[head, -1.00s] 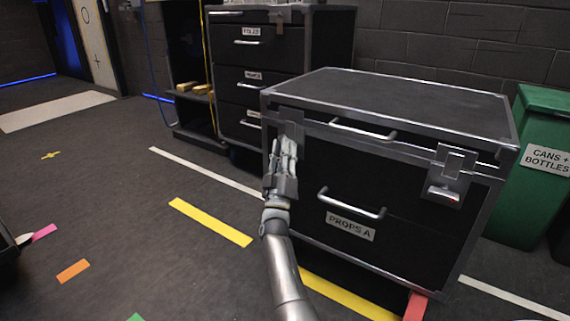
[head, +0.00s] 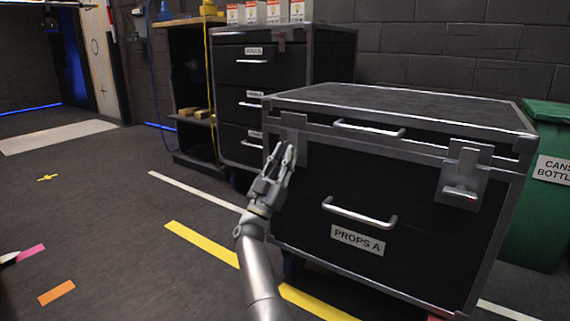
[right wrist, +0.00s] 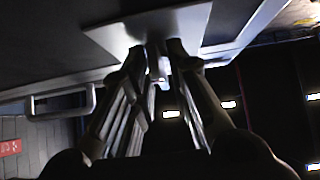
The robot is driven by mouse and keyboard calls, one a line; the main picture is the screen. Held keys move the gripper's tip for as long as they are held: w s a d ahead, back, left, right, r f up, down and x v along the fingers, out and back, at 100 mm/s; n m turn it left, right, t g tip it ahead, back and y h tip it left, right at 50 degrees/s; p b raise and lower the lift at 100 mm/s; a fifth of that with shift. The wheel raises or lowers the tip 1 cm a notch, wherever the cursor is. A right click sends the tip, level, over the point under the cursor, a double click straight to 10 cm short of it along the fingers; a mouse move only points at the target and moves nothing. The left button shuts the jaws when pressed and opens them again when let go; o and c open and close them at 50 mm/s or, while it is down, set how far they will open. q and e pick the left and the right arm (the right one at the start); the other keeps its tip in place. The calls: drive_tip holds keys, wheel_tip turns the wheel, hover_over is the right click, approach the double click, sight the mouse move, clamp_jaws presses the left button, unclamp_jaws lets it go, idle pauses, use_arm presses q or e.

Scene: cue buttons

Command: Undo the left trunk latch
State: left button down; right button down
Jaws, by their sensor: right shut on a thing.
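The black trunk marked PROPS A (head: 380,190) stands on the floor with its lid (head: 400,102) down. The left trunk latch (head: 294,124) is a grey metal plate at the trunk's front left corner; its lower part is hidden behind my fingers. In the right wrist view the latch plate (right wrist: 125,30) lies right beyond the fingertips. My right gripper (head: 287,157) comes from below, tilted, with its fingers at the latch's lower part, shut on it. The fingertips also show in the right wrist view (right wrist: 158,62). The right trunk latch (head: 463,173) is in plain view. My left gripper is not recognizable.
A black drawer cabinet (head: 285,75) stands behind the trunk at left, beside open shelving. A green bin (head: 545,200) stands close to the trunk's right side. A drawer-type handle (head: 358,213) sticks out from the trunk front. The floor at left is clear, with coloured tape marks.

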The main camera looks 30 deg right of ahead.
idle(0.4)
drive_tip(key=c, duration=1.6)
unclamp_jaws()
drive_tip(key=v, duration=1.2)
